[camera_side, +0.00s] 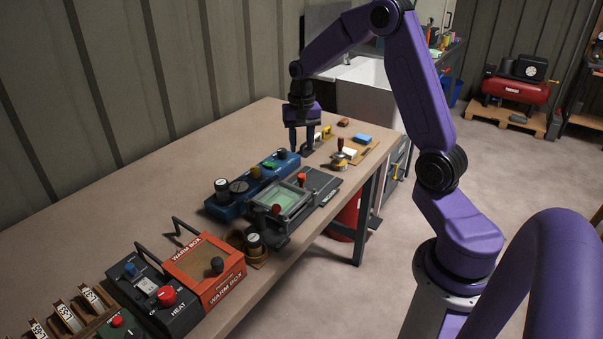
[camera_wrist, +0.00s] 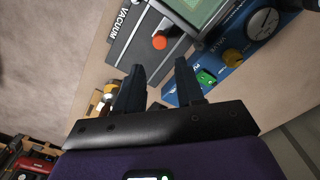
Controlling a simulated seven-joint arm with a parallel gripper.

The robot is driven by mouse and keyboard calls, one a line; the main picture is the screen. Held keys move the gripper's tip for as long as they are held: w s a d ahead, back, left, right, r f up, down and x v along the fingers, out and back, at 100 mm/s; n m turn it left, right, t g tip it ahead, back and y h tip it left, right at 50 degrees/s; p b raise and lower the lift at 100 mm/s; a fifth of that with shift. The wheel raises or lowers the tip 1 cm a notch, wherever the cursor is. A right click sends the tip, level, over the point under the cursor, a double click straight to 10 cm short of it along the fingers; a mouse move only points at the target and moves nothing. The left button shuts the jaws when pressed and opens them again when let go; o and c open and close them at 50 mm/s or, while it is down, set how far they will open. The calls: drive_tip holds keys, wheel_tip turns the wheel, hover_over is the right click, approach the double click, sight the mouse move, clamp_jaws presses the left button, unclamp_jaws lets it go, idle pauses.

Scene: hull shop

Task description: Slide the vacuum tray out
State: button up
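The vacuum tray (camera_side: 322,186) is a dark grey flat unit with a pale green panel (camera_side: 290,198) and red-orange knobs. It lies on the bench, its end marked with white lettering. The wrist view shows its VACUUM lettering on the grey end (camera_wrist: 128,30), an orange knob (camera_wrist: 160,41) and part of the green panel (camera_wrist: 201,8). My gripper (camera_side: 302,152) points down above the bench, beyond the tray's far end. In the wrist view my gripper (camera_wrist: 159,64) is open and empty, its fingers apart, with the orange knob ahead of the gap. I cannot tell whether the tray is partly drawn out.
A blue control unit (camera_side: 239,195) with several knobs stands along the tray's wall side. An orange warm box (camera_side: 205,262) and a dark heat unit (camera_side: 183,317) stand nearer the camera. Small blocks and a wooden board (camera_side: 369,155) lie beyond. The bench's wall side is clear.

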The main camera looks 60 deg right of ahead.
sight(302, 175)
wheel_tip(302, 175, down, 10)
drive_tip(key=shift+f, duration=0.15)
idle(0.3)
clamp_jaws()
drive_tip(key=shift+d, duration=0.1)
